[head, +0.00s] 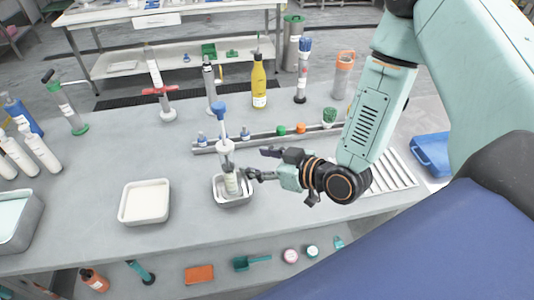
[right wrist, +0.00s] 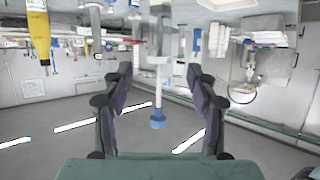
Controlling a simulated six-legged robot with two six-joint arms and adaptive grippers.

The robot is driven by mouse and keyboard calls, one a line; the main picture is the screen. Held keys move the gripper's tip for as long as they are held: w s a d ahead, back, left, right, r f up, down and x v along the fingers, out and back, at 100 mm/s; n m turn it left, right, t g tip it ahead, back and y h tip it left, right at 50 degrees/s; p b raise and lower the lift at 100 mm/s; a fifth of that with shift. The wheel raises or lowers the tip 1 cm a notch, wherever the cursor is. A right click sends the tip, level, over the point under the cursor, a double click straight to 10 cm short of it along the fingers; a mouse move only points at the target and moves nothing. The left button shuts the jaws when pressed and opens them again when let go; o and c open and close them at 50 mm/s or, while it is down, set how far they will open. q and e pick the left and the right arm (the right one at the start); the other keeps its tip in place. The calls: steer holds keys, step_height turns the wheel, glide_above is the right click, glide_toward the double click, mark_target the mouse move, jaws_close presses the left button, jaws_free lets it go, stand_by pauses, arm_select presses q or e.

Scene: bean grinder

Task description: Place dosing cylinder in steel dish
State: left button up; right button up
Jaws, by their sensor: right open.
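The dosing cylinder (head: 226,150), a clear tube with a white label low down and a blue knob on top, stands nearly upright in the small steel dish (head: 236,204). Its blue knob and rod also show between the fingers in the right wrist view (right wrist: 158,100), where the picture is upside down. My right gripper (head: 259,163) is open, just to the right of the cylinder and above the dish's right rim. A gap shows between the fingers and the cylinder. Where the cylinder's base rests inside the dish is partly hidden. My left gripper is not in view.
A white-filled tray (head: 145,203) stands to the left of the dish. Behind runs a grey rail (head: 262,137) with small bottles and coloured caps. A yellow bottle (head: 259,82) and several tall cylinders stand further back. White bottles (head: 38,150) stand at far left.

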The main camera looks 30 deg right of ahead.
steer(key=s+f+m+g+h, duration=0.3)
steer(key=s+f+g, duration=0.4)
steer(key=s+f, duration=0.55)
steer(key=s+d+f+m+g+h, duration=0.1)
steer(key=s+g, duration=0.1)
steer(key=s, duration=0.6)
steer(key=s+d+f+m+g+h, duration=0.1)
steer(key=s+f+g, duration=0.1)
steer(key=s, duration=0.6)
steer(key=shift+m+g+h, duration=0.3)
steer(key=shift+g, duration=0.2)
steer(key=shift+w+a, duration=0.1)
steer(key=shift+a, duration=0.15)
steer(key=shift+d, duration=0.15)
